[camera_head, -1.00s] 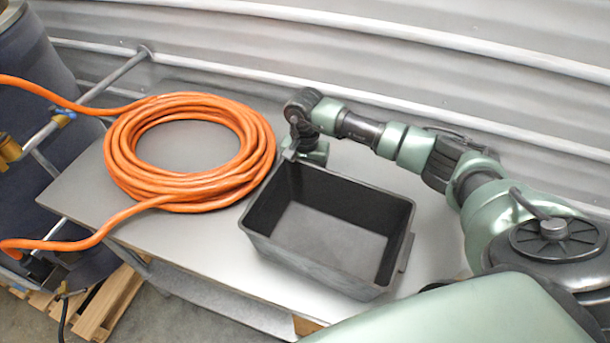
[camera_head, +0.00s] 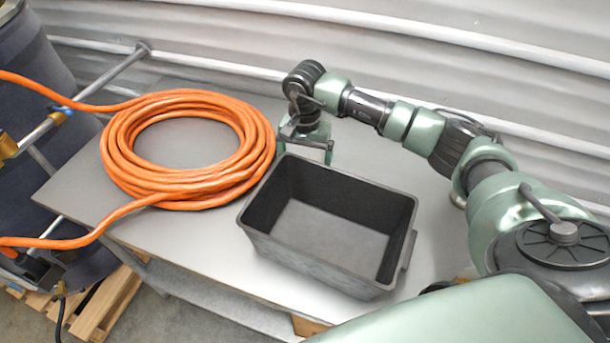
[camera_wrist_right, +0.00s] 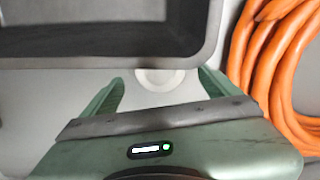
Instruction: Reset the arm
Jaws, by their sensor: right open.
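My right arm reaches in from the right in the head view. Its gripper (camera_head: 307,154) points down just behind the far left corner of a black bin (camera_head: 318,270). In the right wrist view the gripper (camera_wrist_right: 161,88) has its two green fingers spread wide, with nothing held between them. The bin's rim (camera_wrist_right: 100,62) lies just beyond the fingertips there. The bin is empty and upright on the grey table (camera_head: 200,245). My left gripper is in neither view.
A coiled orange hose (camera_head: 190,195) lies on the table left of the bin, close to the gripper; it also shows in the right wrist view (camera_wrist_right: 275,60). A pale round disc (camera_wrist_right: 160,78) shows between the fingers. A corrugated wall (camera_head: 400,60) stands behind.

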